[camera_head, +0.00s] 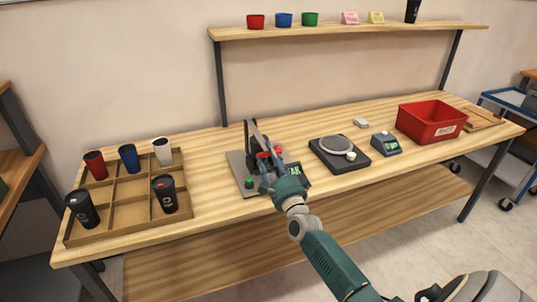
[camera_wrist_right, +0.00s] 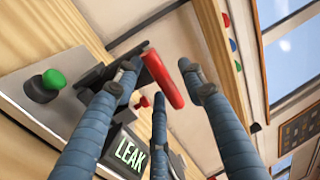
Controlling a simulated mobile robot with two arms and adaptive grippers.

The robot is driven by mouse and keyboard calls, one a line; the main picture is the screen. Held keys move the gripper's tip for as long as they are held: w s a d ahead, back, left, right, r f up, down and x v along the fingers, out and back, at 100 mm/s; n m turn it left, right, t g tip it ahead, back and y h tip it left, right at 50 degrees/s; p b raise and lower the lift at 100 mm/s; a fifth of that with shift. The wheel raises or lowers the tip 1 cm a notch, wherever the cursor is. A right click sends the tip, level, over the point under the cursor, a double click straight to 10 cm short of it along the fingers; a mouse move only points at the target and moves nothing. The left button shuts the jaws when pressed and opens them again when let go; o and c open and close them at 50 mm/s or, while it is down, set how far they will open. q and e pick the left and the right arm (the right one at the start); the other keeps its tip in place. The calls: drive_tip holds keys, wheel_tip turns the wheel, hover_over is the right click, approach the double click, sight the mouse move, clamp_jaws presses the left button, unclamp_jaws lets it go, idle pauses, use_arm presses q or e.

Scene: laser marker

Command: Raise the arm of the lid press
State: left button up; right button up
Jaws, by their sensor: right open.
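The lid press (camera_head: 236,162) stands on a grey base near the middle of the workbench, with dark upright parts at its back. It has a long red handle bar (camera_wrist_right: 163,78). My right gripper (camera_head: 264,167) is at the front of the press and hides part of it. In the right wrist view its blue fingers (camera_wrist_right: 160,80) are spread around the red bar, open; I cannot tell whether any finger touches it. A green button (camera_wrist_right: 53,79) and a display reading "LEAK" (camera_wrist_right: 130,154) are on the press station. My left gripper is not in view.
A wooden tray (camera_head: 130,190) with several cups is on the left of the bench. A black scale (camera_head: 325,158), a small blue-grey device (camera_head: 385,145) and a red bin (camera_head: 430,119) are to the right. A shelf (camera_head: 350,28) runs above the back.

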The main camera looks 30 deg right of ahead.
drive_tip(key=shift+w+d+r, duration=0.1)
drive_tip(key=shift+w, duration=0.25)
clamp_jaws()
